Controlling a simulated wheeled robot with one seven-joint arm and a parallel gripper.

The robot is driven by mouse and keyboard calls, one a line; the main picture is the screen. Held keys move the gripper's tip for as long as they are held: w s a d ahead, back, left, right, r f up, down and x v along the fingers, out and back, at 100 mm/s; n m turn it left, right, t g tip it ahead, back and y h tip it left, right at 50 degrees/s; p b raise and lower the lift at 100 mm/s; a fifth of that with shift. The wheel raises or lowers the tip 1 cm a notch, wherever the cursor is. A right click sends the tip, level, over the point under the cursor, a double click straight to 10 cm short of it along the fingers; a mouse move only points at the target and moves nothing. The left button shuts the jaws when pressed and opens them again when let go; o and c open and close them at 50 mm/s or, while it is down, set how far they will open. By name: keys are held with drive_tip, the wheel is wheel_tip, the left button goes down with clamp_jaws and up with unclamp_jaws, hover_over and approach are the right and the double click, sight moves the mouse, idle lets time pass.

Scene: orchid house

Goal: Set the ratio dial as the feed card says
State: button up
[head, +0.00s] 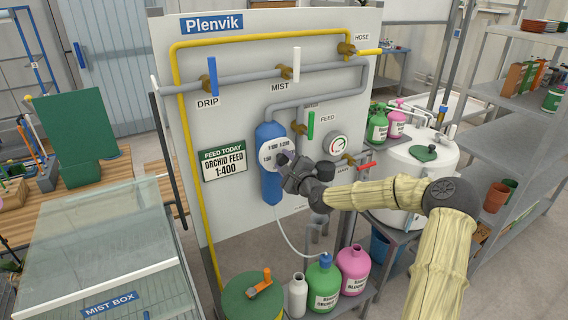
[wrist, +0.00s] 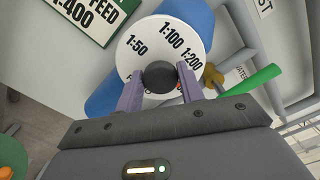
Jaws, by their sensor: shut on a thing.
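The feed card (head: 224,163) on the panel reads "FEED TODAY, ORCHID FEED 1:400". The white ratio dial (head: 267,150) sits on the front of a blue cylinder (head: 271,190) to the card's right. In the wrist view the dial plate (wrist: 150,45) shows 1:50, 1:100 and 1:200; another red marking is mostly hidden behind my finger. My gripper (wrist: 160,88) has its two purple-grey fingers closed on either side of the dark round knob (wrist: 158,74) at the dial's middle. Which mark the knob points at cannot be seen.
A green-handled feed valve (head: 310,125) and a gauge (head: 338,146) are right of the dial. A red-handled valve (head: 366,165) is near my forearm. Bottles, including a green one (head: 323,285), stand below. The mist box (head: 105,270) is at the left.

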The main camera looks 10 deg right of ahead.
drive_tip(key=shift+d+f, duration=0.15)
drive_tip(key=shift+f, duration=0.2)
drive_tip(key=o, duration=1)
drive_tip(key=shift+s, duration=0.1)
drive_tip(key=shift+r, duration=0.2)
drive_tip(key=shift+s+d, duration=0.2)
drive_tip(key=shift+s, duration=0.3)
drive_tip(key=b+v, duration=0.4)
drive_tip(key=v, duration=1.2)
drive_tip(key=shift+s+a+r, duration=0.1)
drive_tip(key=shift+s, duration=0.05)
